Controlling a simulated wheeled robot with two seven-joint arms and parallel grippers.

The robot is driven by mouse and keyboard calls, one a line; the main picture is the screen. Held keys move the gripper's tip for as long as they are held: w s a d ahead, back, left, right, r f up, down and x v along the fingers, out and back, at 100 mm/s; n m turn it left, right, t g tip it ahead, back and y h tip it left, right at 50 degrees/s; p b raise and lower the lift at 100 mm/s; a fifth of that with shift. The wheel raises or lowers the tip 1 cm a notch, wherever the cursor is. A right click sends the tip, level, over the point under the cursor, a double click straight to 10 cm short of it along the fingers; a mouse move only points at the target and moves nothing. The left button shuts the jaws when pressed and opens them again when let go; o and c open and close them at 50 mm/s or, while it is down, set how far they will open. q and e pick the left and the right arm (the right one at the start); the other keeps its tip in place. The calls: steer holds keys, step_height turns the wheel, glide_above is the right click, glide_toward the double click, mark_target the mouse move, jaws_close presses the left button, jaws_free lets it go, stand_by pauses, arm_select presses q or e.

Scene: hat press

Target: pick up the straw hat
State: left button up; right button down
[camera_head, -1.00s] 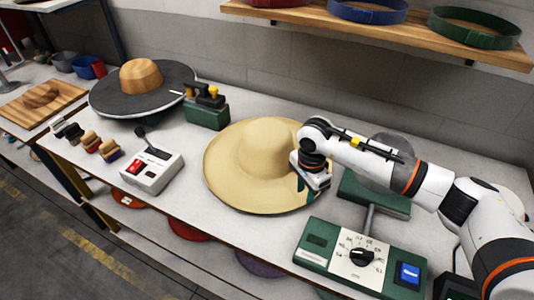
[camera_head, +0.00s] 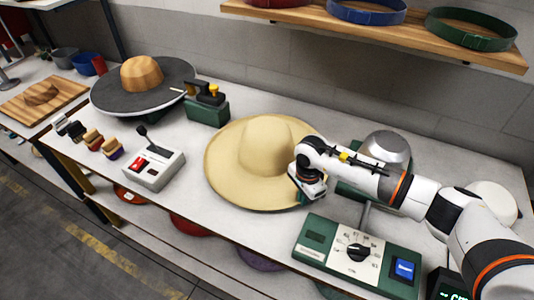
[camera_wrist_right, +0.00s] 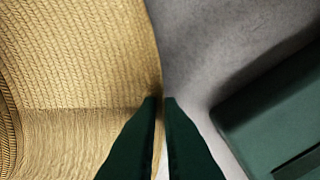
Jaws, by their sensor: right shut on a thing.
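The straw hat (camera_head: 232,178) is pale yellow with a wide round brim and a domed crown, and it sits crown up at the middle of the white table. My right gripper (camera_head: 304,199) is at the right edge of its brim. In the right wrist view the woven brim (camera_wrist_right: 85,55) fills the left side. The dark green fingers (camera_wrist_right: 160,104) there are shut on the brim's edge. In the head view the fingertips are mostly hidden by the gripper body. I cannot tell whether the brim is lifted off the table. My left gripper is not in view.
A green control box with a dial (camera_head: 360,252) stands at the front right, with a silver dome (camera_head: 386,147) behind it. A shelf (camera_head: 400,30) hangs above.

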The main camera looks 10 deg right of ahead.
steer(key=shift+r, duration=0.1)
steer(key=shift+r, duration=0.5)
step_height(320, 180, up, 17)
steer(key=b, duration=0.4)
steer(key=shift+f, duration=0.1)
stand_by(1.8)
